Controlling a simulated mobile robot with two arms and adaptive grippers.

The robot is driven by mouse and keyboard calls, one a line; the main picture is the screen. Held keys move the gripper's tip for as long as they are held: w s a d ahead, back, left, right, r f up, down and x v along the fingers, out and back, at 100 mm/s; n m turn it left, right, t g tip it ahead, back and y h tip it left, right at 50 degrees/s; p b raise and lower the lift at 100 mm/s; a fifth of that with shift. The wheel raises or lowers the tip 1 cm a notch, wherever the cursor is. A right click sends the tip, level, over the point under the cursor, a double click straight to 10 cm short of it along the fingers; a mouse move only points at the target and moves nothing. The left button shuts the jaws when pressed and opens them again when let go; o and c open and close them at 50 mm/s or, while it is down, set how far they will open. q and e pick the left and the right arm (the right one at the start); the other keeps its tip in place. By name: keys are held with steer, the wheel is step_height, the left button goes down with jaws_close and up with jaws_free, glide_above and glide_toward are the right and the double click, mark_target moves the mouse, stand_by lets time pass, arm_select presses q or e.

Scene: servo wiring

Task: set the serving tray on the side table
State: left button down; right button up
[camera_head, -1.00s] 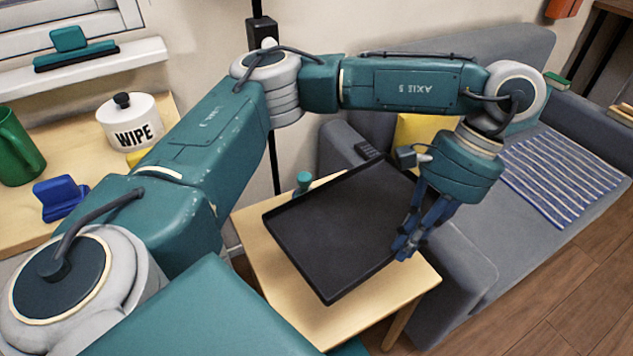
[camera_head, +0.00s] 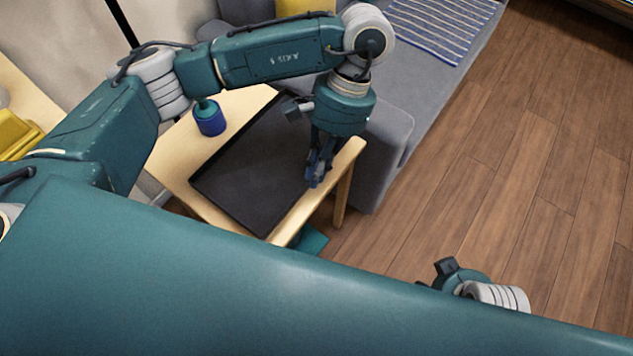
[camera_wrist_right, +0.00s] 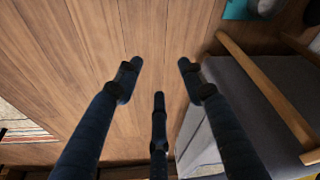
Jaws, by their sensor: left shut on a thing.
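The black serving tray (camera_head: 250,165) lies flat over the wooden side table (camera_head: 175,150) and appears to rest on its top, its near corner close to the front edge. My left gripper (camera_head: 316,180) reaches down from above and is shut on the tray's right rim. My right gripper (camera_wrist_right: 158,80) is open and empty over the wood floor, its fingers spread in the right wrist view. In the head view, only part of the right arm shows, at the lower right.
A blue cylinder with a teal top (camera_head: 210,120) stands on the table, just left of the tray. The grey sofa (camera_head: 385,140) with a striped blanket (camera_head: 445,25) is close behind and to the right. Open wood floor (camera_head: 500,180) lies to the right.

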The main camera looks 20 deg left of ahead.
arm_select(q)
step_height(320, 180, down, 4)
steer(key=shift+r+b, duration=0.1)
steer(key=shift+b, duration=0.3)
steer(key=shift+f, duration=0.4)
arm_select(e)
steer(key=v, duration=0.3)
steer(key=shift+r, duration=0.35)
steer(key=shift+f, duration=0.1)
arm_select(q)
steer(key=c, duration=1.9)
jaws_free()
steer(key=shift+f, duration=0.1)
arm_select(e)
steer(key=shift+s, duration=0.1)
